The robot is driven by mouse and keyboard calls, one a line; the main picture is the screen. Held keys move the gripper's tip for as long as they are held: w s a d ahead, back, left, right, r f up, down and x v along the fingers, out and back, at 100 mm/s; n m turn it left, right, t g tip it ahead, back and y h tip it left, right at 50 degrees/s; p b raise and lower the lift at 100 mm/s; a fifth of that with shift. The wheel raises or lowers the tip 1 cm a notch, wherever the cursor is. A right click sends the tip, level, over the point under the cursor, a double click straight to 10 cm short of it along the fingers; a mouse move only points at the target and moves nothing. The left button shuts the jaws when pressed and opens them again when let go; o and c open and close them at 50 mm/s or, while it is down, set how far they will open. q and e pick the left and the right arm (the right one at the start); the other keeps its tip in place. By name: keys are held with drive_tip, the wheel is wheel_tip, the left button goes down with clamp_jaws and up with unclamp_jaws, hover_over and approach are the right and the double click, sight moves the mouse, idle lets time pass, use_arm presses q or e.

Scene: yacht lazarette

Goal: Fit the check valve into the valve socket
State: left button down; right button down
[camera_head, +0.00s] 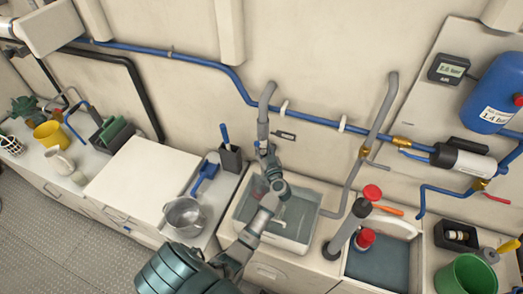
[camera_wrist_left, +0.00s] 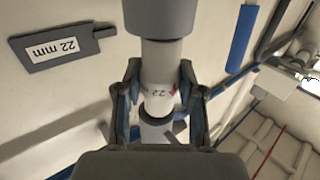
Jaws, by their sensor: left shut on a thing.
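In the wrist view the valve's end is in line with a wide grey pipe end (camera_wrist_left: 165,18), seemingly the valve socket. They look close or touching; I cannot tell whether the valve is inside. In the head view my left gripper (camera_head: 266,152) is at the lower end of the grey wall pipe (camera_head: 263,128), above the sink basin, and largely hides the valve. My right gripper is not in view.
A "22 mm" tag (camera_wrist_left: 62,48) is on the wall beside the pipe. The sink basin (camera_head: 245,222) is below. A dark holder with a blue handle (camera_head: 230,158) is close to the left. A grey pump with a red knob (camera_head: 372,192) stands to the right.

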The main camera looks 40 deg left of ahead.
use_arm(q)
drive_tip(key=shift+w+a, duration=0.1)
drive_tip(key=shift+w, duration=0.2)
drive_tip(key=shift+s+p, duration=0.15)
drive_tip(key=shift+p, duration=0.6)
idle(0.5)
drive_tip(key=shift+p, duration=0.7)
drive_tip(key=shift+f, duration=0.25)
idle(0.4)
